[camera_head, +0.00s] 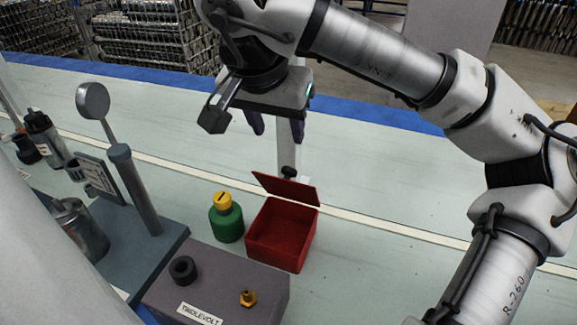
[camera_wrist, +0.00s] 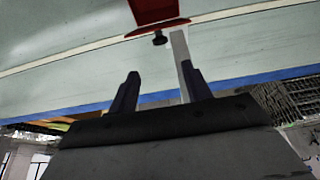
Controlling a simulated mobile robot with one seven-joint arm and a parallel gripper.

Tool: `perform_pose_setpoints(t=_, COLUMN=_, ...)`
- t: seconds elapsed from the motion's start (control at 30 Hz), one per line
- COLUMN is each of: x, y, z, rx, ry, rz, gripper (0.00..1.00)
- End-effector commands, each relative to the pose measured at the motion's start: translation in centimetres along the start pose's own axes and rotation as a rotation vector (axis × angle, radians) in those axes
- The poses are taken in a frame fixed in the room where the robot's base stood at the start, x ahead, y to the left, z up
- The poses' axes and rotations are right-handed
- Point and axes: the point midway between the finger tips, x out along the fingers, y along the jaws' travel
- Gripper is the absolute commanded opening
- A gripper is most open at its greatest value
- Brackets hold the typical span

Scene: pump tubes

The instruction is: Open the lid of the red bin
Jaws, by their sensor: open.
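The red bin (camera_head: 281,237) stands on the pale green surface, and its inside shows from above. Its red lid (camera_head: 286,188) is raised at the far side, tilted up and clear of the opening. In the wrist view the bin's red lid (camera_wrist: 157,27) shows at the top edge, with a dark knob (camera_wrist: 160,38) beside it. My gripper (camera_head: 275,130) is above and beyond the bin, apart from the lid. In the wrist view my gripper (camera_wrist: 160,85) has its two fingers spread with nothing between them.
A green bottle with a yellow cap (camera_head: 226,219) stands close left of the bin. A grey box (camera_head: 215,285) with a black ring (camera_head: 183,269) and brass fitting (camera_head: 248,298) is in front. A pale post (camera_head: 289,150) rises behind the lid. The surface to the right is clear.

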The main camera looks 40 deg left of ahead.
Motion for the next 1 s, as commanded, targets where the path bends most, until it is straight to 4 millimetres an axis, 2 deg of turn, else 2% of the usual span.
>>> perform_pose_setpoints(t=0.4, x=8.3, y=-0.1, z=0.2, rx=0.003, ry=-0.008, rz=-0.002, gripper=0.49)
perform_pose_setpoints(t=0.6, x=11.6, y=-0.1, z=0.1, rx=0.004, ry=-0.006, rz=-0.001, gripper=0.49)
perform_pose_setpoints(t=0.8, x=13.0, y=-0.1, z=0.1, rx=0.003, ry=-0.005, rz=-0.001, gripper=0.49)
perform_pose_setpoints(t=1.0, x=13.2, y=-0.1, z=0.0, rx=0.003, ry=-0.003, rz=0.000, gripper=0.49)
